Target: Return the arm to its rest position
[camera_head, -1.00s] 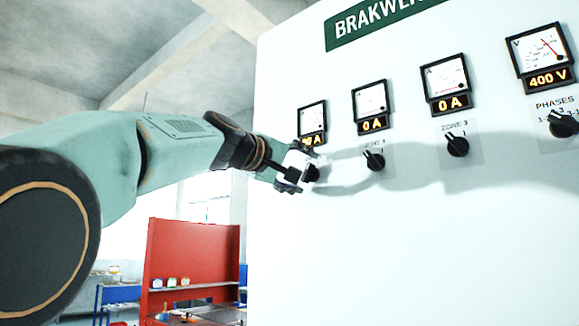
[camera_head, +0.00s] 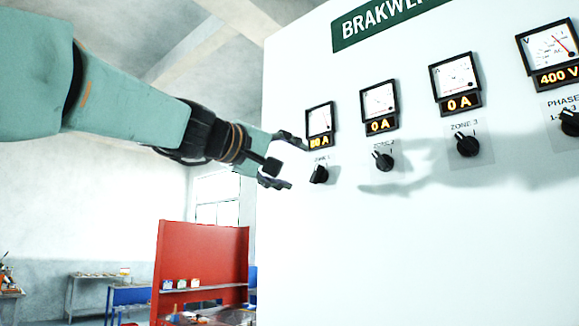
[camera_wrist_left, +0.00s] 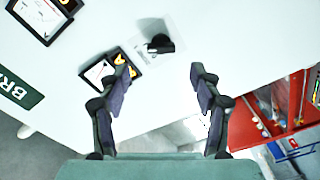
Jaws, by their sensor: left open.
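My left arm comes in from the left in the head view. Its gripper (camera_head: 292,163) is open and empty, a little left of the zone 1 knob (camera_head: 319,174) and apart from it. In the left wrist view the two fingers of the gripper (camera_wrist_left: 160,85) are spread, with nothing between them. The zone 1 knob also shows there, black on its light plate (camera_wrist_left: 160,44), beyond the fingertips. The meter above this knob (camera_head: 320,120) reads what looks like 80 A. My right gripper is in neither view.
The white cabinet (camera_head: 400,250) fills the right side. It carries a zone 2 knob (camera_head: 383,160), a zone 3 knob (camera_head: 468,145), a phases knob (camera_head: 571,122) and meters above them. A red panel workbench (camera_head: 203,260) stands behind at lower left. Open air surrounds the arm left of the cabinet.

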